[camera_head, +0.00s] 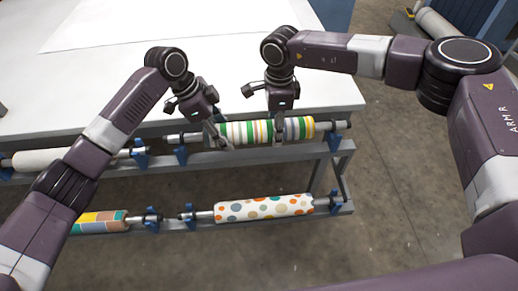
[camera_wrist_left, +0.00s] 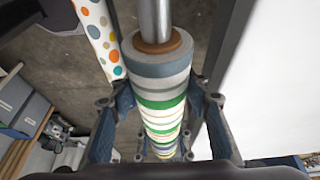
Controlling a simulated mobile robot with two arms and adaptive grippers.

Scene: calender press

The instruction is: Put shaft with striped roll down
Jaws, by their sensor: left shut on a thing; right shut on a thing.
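The shaft with the striped roll (camera_head: 243,132), with green, white, yellow and grey bands, lies level along the upper rail at the table's front edge. My left gripper (camera_head: 216,137) is shut on it near its left end. My right gripper (camera_head: 279,136) is shut on it right of the middle. In the left wrist view the striped roll (camera_wrist_left: 160,92) runs between the fingers of my left gripper (camera_wrist_left: 158,135), with its bare metal shaft end at the top. Blue holders (camera_head: 181,152) stand near the shaft ends; I cannot tell whether the shaft rests in them.
A dotted roll (camera_head: 265,207) lies in holders on the lower rail. A multicoloured block-pattern roll (camera_head: 100,222) is at lower left, and a plain white roll (camera_head: 48,158) is on the upper rail. The white table (camera_head: 120,85) is behind. Bare floor (camera_head: 400,170) lies right.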

